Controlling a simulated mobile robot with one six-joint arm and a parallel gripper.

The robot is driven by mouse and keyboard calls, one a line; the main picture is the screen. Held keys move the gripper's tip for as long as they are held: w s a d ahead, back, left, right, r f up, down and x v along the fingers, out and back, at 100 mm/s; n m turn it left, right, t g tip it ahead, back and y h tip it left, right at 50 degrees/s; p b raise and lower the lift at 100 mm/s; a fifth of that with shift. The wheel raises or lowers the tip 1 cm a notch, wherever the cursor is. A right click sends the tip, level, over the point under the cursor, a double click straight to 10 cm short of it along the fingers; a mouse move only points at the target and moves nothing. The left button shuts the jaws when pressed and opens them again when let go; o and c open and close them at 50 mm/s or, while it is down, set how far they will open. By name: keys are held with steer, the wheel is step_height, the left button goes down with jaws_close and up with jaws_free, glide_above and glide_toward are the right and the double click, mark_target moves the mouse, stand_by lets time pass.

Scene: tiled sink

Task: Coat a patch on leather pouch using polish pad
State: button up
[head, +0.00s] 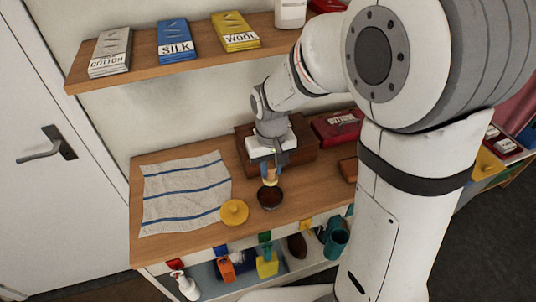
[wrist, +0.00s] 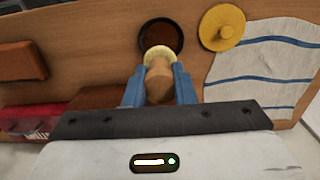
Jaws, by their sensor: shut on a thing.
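My gripper (head: 269,164) is shut on the polish pad (head: 270,175), which has a wooden handle and a pale head. In the wrist view the blue fingers of my gripper (wrist: 159,88) hold the handle, and the pad (wrist: 160,53) points at a dark round dish (wrist: 161,33). The dish (head: 270,198) stands on the wooden counter, just below the pad; I cannot tell whether they touch. A flat brown item (head: 348,168), perhaps the leather pouch, lies to the right, partly hidden by my arm. It also shows at left in the wrist view (wrist: 22,61).
A yellow knobbed lid (head: 234,212) lies left of the dish, beside a striped towel (head: 185,195). A brown box (head: 305,155) and a red box (head: 338,126) stand behind. A shelf (head: 185,66) with cloth packs hangs above. Bottles stand below the counter.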

mark_target(271, 179)
steer(key=shift+s+r+p, duration=0.1)
steer(key=shift+r+p, duration=0.3)
steer(key=shift+p, duration=0.15)
steer(key=shift+s+f+p, duration=0.1)
steer(key=shift+f+p, duration=0.25)
steer(key=shift+f+b, duration=2.25)
steer(key=shift+f, duration=0.85)
steer(key=shift+s+f+b, duration=0.1)
steer(key=shift+f+b, duration=0.4)
steer(key=shift+f, duration=0.05)
steer(key=shift+r, duration=0.1)
steer(key=shift+r+p, duration=2.55)
steer(key=shift+r, duration=0.95)
steer(key=shift+f, duration=0.1)
